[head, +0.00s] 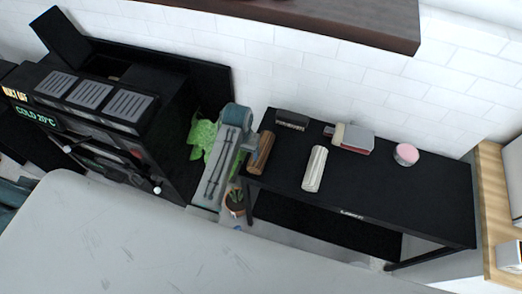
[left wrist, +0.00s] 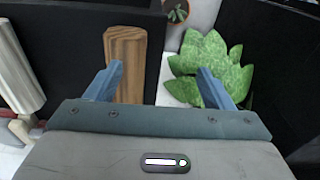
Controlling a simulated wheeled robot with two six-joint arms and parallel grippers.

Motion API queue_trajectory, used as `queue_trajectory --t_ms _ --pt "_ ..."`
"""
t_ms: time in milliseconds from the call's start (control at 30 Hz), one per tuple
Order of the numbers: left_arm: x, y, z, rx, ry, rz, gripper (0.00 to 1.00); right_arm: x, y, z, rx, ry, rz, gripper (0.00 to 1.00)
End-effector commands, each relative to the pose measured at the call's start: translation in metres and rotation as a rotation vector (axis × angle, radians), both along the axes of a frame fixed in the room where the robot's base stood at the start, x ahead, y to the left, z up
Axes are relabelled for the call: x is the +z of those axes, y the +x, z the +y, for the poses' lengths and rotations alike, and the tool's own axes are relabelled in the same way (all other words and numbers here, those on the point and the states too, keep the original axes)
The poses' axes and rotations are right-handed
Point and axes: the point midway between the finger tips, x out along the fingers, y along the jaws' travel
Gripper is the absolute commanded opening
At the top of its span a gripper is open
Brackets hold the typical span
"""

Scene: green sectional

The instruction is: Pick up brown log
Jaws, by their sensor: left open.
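The brown log (head: 261,152) lies at the left end of a black table, beside a cream log. My left gripper (head: 239,138) is just left of it in the head view, with its jaws open and empty. In the left wrist view the brown log (left wrist: 126,55) shows its wood grain. My right gripper is not in view.
The cream log (head: 314,169), a grey and red box (head: 357,139) and a pink round tin (head: 406,154) are on the black table (head: 420,195). Green leaves (left wrist: 205,70) are by the right finger. A potted plant (head: 235,202) stands below the table's left end. A black oven stands left.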

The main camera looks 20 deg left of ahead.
Motion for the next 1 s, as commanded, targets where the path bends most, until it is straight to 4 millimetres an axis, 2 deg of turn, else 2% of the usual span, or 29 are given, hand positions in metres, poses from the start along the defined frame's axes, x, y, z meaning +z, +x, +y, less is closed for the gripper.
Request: queue_trajectory --t_ms 200,367,467,700,867,1000 --pt "0.023 0.045 -0.024 -0.017 -0.016 0.040 0.75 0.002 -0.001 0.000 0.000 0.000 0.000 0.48" --pt "0.030 0.065 -0.037 -0.031 -0.021 0.067 0.75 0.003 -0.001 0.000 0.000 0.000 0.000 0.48" --pt "0.023 0.068 -0.039 -0.034 -0.021 0.074 0.75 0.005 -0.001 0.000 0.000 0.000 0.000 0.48" --pt "-0.013 0.068 -0.039 -0.034 -0.020 0.074 0.75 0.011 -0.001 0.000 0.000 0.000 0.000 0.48" --pt "-0.024 0.067 -0.040 -0.034 -0.021 0.072 0.75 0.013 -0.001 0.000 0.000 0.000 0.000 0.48" --pt "-0.039 0.062 -0.044 -0.034 -0.021 0.075 0.75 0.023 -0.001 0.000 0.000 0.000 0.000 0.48"
